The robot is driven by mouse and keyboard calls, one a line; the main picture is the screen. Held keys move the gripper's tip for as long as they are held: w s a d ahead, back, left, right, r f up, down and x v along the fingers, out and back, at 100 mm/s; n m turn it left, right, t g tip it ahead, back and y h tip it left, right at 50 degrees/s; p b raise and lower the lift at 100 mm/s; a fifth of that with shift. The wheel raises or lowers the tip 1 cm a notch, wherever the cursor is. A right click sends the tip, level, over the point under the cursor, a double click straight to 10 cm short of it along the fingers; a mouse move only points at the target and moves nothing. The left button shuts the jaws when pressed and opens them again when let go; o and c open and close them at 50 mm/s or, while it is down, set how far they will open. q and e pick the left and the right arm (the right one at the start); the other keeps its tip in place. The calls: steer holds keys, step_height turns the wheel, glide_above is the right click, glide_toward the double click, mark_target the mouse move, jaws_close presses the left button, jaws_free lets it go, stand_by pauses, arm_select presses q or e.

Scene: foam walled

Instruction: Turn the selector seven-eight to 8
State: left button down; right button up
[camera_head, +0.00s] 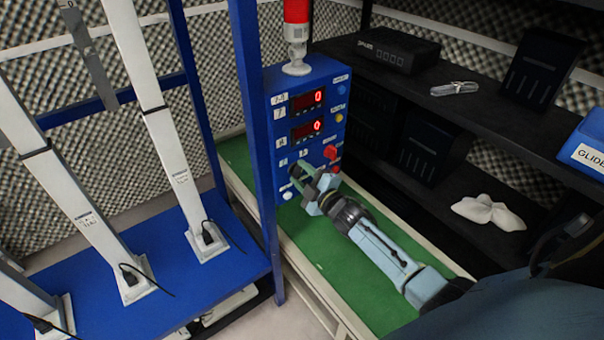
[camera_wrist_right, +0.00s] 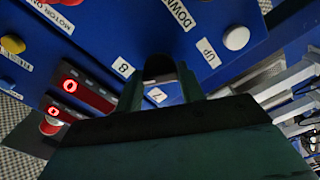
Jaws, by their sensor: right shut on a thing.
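The blue control panel (camera_head: 308,125) stands upright on the green bench top (camera_head: 350,260) and also fills the top of the right wrist view (camera_wrist_right: 110,30). The selector is a dark knob (camera_wrist_right: 158,66) beside a label 8 (camera_wrist_right: 122,67) and a label 7 (camera_wrist_right: 156,95). My right gripper (camera_head: 304,182) reaches the lower part of the panel and is shut on the selector; its fingers (camera_wrist_right: 162,88) sit on either side of the knob. In the head view the gripper hides the knob. Which label the knob points to cannot be told. My left gripper is not in view.
Near the knob are a white UP button (camera_wrist_right: 236,38) and a DOWN label (camera_wrist_right: 180,13). Two red displays (camera_head: 308,101) read 0. A red button (camera_head: 330,152) is close to my right gripper. A blue post (camera_head: 254,120) stands left of the panel; dark shelves (camera_head: 470,90) are right.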

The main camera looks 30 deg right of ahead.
stand_by(0.5)
steer(key=o, duration=1)
steer(key=shift+s, duration=0.15)
steer(key=s+d+p, duration=0.1)
steer(key=s, duration=1.2)
steer(key=shift+f, duration=0.1)
